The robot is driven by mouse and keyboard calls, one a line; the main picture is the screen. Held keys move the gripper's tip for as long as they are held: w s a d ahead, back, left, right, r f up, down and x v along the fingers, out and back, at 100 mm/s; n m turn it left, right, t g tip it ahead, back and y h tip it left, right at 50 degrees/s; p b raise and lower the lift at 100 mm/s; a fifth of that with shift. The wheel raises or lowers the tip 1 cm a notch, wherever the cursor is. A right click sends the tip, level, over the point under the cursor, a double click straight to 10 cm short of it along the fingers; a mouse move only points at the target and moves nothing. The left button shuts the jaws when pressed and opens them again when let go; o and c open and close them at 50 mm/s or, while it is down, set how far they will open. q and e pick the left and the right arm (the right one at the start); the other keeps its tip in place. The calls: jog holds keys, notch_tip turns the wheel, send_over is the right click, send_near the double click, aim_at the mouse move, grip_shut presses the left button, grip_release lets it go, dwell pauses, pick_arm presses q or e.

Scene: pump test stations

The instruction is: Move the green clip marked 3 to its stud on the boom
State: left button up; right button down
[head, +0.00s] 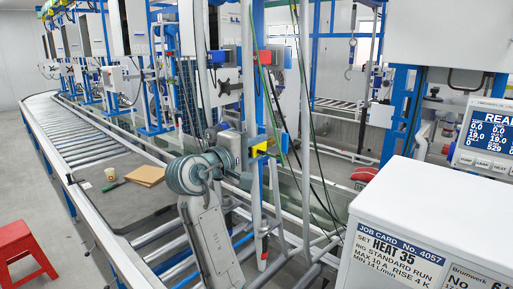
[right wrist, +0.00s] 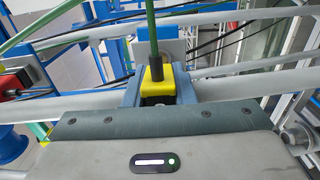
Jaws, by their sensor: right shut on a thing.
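My right gripper (head: 254,149) is shut on a clip (head: 266,145) with a yellow body, beside a grey upright post in the middle of the head view. In the right wrist view, the yellow clip (right wrist: 156,74) sits between the blue fingers (right wrist: 158,92). A dark sleeve and a green cable (right wrist: 151,28) rise from it. No number can be read on it. A red clip (head: 264,57) and a blue one (head: 220,57) sit higher up in the head view. I cannot make out which stud is number 3. My left gripper is not in view.
Green and black cables (head: 300,110) hang close to the right of the gripper. A white cabinet (head: 430,215) with a job card fills the right foreground. A red stool (head: 18,250) stands at left.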

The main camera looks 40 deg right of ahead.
jog(key=shift+d, duration=0.2)
jog(key=c, duration=1.1)
grip_release()
jog(key=shift+a+f+b, duration=0.15)
jog(key=shift+a+b, duration=0.15)
jog(key=shift+a, duration=0.05)
jog(key=shift+s+a+b, duration=0.15)
jog(key=shift+a+b, duration=0.55)
jog(key=shift+a, duration=0.95)
jog(key=shift+s+a+b, duration=0.15)
jog(key=shift+a+b, duration=0.55)
jog(key=shift+a, duration=1)
jog(key=shift+s+a+b, duration=0.15)
jog(key=shift+a+b, duration=0.55)
jog(key=shift+a, duration=0.95)
